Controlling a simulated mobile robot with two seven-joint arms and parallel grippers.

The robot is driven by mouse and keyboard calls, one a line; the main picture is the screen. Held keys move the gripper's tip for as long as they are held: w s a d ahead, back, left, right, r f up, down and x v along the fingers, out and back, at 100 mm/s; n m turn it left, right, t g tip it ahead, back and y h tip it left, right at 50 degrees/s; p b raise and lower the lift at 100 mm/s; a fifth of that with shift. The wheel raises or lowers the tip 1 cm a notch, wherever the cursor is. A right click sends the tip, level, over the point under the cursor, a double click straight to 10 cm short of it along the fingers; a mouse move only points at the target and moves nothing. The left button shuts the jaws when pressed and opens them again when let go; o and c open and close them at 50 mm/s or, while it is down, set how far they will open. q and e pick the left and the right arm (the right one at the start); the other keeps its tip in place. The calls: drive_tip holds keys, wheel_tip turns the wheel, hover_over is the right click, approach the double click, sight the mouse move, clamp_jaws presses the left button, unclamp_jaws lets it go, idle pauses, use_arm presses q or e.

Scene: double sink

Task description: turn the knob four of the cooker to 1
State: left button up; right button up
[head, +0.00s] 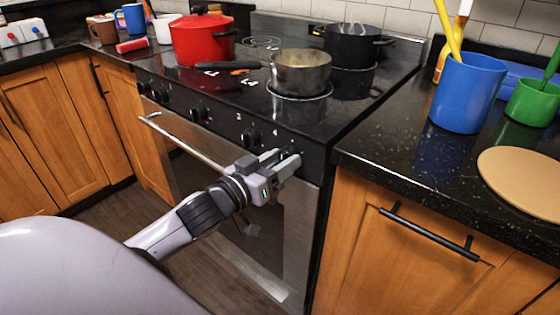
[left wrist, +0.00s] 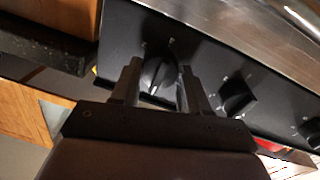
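The cooker (head: 231,230) has black knobs along its black front panel. My left gripper (head: 283,158) is at the right end of that panel, at the rightmost knob. In the left wrist view, knob four (left wrist: 157,77) sits between the two open fingers of my left gripper (left wrist: 159,85). A narrow gap shows beside the knob, and its white pointer line faces the bottom of that picture. In the head view the gripper hides this knob. The dial marks are too small to read. My right gripper is not in view.
The oven handle (head: 185,140) runs below the panel. A steel pan (head: 300,73), a red pot (head: 202,40) and a black pot (head: 352,46) stand on the hob. A blue cup (head: 467,95) stands on the right counter.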

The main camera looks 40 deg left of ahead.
use_arm(q)
drive_tip(key=shift+r+m+p, duration=0.2)
drive_tip(key=shift+m+p, duration=0.9)
drive_tip(key=shift+p, duration=0.3)
drive_tip(key=m+p, duration=0.2)
drive_tip(key=shift+m, duration=0.3)
drive_tip(key=m+p, duration=0.3)
drive_tip(key=m, duration=0.1)
drive_tip(key=shift+d+g, duration=0.1)
drive_tip(key=shift+g, duration=0.2)
drive_tip(key=shift+f+m+p, duration=0.1)
drive_tip(key=shift+m+p, duration=0.55)
drive_tip(key=shift+m, duration=0.55)
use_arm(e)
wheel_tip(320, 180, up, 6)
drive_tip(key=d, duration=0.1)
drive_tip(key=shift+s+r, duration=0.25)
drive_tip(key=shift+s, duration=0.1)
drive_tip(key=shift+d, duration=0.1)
use_arm(q)
drive_tip(key=o, duration=1.1)
drive_tip(key=shift+y, duration=0.4)
drive_tip(key=shift+c, duration=0.2)
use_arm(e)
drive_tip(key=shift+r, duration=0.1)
use_arm(q)
drive_tip(key=s, duration=0.7)
drive_tip(key=shift+a, duration=0.4)
